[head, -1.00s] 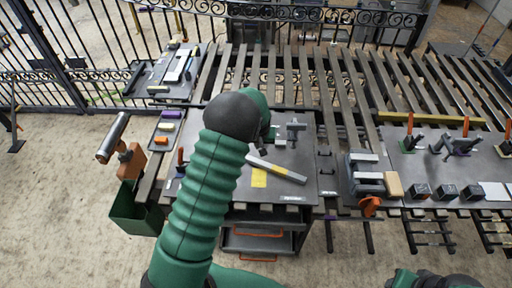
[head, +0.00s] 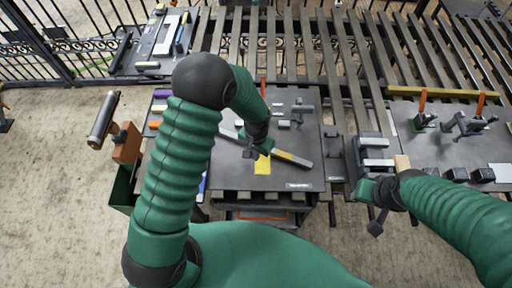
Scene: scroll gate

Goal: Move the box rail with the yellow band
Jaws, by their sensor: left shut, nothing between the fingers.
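The box rail (head: 301,162) is a grey bar lying slantwise on the dark worktop (head: 305,135) in the middle of the head view. A yellow band shows on its right half. My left gripper (head: 254,152) is over the middle of the rail, shut and empty, and hides part of it. I cannot tell whether it touches the rail. My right gripper (head: 377,222) hangs at the front right, beside a grey clamp-like fixture. Its fingers are too small and dark to tell open from shut.
A yellow patch (head: 262,164) lies on the worktop just below the rail. Grey blocks (head: 297,111) stand behind it. A second bench (head: 440,145) with clamps and dark cubes is at right. A green bin (head: 122,187) is at left. Slatted rails run behind.

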